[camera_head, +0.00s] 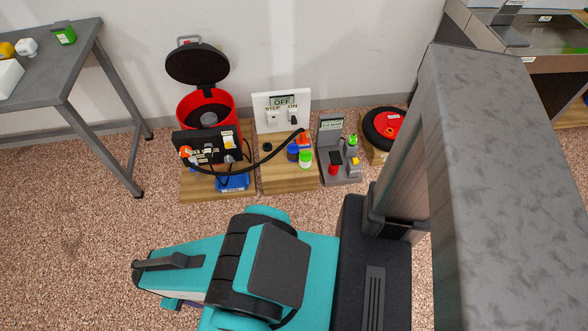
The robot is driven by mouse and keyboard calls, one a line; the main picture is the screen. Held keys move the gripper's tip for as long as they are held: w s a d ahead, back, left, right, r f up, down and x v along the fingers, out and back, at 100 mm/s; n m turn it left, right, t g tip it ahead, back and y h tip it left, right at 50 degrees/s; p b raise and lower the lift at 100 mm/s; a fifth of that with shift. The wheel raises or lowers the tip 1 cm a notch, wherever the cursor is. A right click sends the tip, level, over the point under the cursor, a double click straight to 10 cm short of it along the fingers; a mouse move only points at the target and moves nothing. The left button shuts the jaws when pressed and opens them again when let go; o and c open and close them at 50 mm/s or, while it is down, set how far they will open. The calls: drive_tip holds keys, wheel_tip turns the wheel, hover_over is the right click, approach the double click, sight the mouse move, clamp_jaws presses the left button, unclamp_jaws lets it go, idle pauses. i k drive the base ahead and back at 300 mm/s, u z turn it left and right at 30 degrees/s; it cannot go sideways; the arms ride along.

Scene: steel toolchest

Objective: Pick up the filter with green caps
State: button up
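A small white piece with a bright green cap (306,158) stands on a wooden board on the floor, beside blue and orange pieces. A second small green-topped piece (352,141) is on a grey stand to its right. Both are too small for me to tell which, if either, is the filter with green caps. I cannot make out my gripper's fingers. Teal and black parts of my own body (235,262) fill the lower middle, apart from both green-topped pieces.
A red bin with an open black lid (197,66), a white panel (283,108) and a red-and-black reel (386,128) stand along the wall. A grey table (60,75) is at left, holding a green box (64,37). A grey slab (500,190) fills the right. Left floor is clear.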

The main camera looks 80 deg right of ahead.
sight(305, 156)
drive_tip(key=z, duration=0.15)
drive_tip(key=i, duration=1.9)
drive_tip(key=u, duration=0.85)
drive_tip(key=k, duration=0.15)
drive_tip(key=z, duration=2.8)
